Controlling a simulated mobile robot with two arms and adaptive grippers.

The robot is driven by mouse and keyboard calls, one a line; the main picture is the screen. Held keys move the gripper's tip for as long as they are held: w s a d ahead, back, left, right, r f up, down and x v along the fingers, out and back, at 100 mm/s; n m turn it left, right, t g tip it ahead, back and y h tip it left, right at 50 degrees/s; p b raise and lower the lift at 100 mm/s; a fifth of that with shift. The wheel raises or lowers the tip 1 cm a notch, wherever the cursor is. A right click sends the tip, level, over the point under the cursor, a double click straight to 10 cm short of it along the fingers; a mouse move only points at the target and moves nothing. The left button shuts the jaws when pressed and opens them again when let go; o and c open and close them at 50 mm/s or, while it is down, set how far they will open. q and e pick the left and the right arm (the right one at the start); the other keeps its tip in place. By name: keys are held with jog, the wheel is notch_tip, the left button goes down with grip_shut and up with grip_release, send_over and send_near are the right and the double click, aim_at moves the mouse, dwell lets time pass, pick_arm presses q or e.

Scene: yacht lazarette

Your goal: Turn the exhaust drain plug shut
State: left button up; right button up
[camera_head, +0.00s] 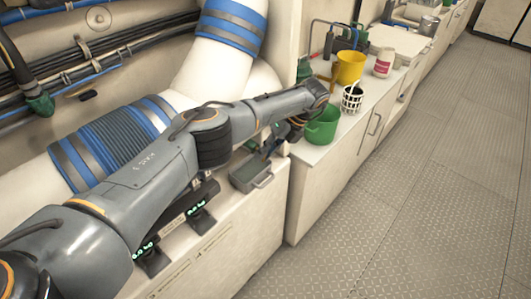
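My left arm reaches from the lower left across the white pipe with blue and grey bands (105,150). My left gripper (272,143) is at the far end of the arm, low beside the pipe and left of the green pot. It is small, dark and partly covered by my wrist, so I cannot tell if its fingers are open or shut. I cannot make out the exhaust drain plug; my arm and wrist cover part of the pipe's lower side. My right gripper is not in view.
A grey lidded box (250,174) and dark devices with green digits (200,212) sit on the ledge below my arm. A green pot (321,128), white basket (352,99) and yellow bucket (349,68) stand on the counter. The floor (430,190) at right is clear.

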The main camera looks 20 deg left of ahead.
pick_arm(q)
jog(key=o, duration=0.4)
jog(key=v, duration=0.7)
jog(key=shift+r, duration=0.25)
jog(key=shift+w+d, duration=0.1)
jog(key=shift+w, duration=0.05)
